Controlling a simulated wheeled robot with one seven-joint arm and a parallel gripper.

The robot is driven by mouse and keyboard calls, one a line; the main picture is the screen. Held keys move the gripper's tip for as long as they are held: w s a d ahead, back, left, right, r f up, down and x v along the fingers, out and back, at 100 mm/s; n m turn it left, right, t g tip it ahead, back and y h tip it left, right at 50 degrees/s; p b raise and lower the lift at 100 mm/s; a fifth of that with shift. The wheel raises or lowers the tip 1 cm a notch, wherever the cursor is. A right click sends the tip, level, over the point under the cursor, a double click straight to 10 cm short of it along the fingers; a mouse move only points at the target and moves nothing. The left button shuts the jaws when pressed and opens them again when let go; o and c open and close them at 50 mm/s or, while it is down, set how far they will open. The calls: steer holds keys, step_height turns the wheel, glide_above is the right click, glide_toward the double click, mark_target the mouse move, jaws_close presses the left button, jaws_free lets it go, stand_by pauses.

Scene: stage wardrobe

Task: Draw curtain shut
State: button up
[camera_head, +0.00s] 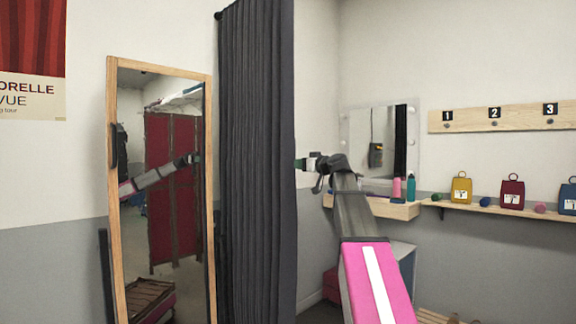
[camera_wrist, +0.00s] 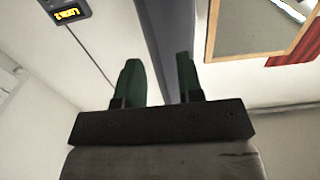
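The curtain (camera_head: 257,150) is dark grey and pleated. It hangs from the top of the picture, gathered into a narrow upright band left of centre. My gripper (camera_head: 301,163) is at its right edge, about mid-height in the picture, with the green fingertips against or around that edge. In the wrist view my gripper (camera_wrist: 160,82) has its two green fingers apart, with the dark curtain (camera_wrist: 167,30) running between them. Whether the fingers press on the cloth is not clear. The curtain's lower end is out of view.
A wood-framed standing mirror (camera_head: 112,200) is left of the curtain. A wall mirror (camera_head: 370,145) hangs above a wooden shelf (camera_head: 400,211) with bottles behind my arm. A ledge (camera_head: 470,208) at right bears small coloured weights or bags below a numbered hook board (camera_head: 520,117).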

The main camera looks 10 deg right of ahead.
mark_target(288, 163)
steer(key=x, duration=0.8)
jaws_close()
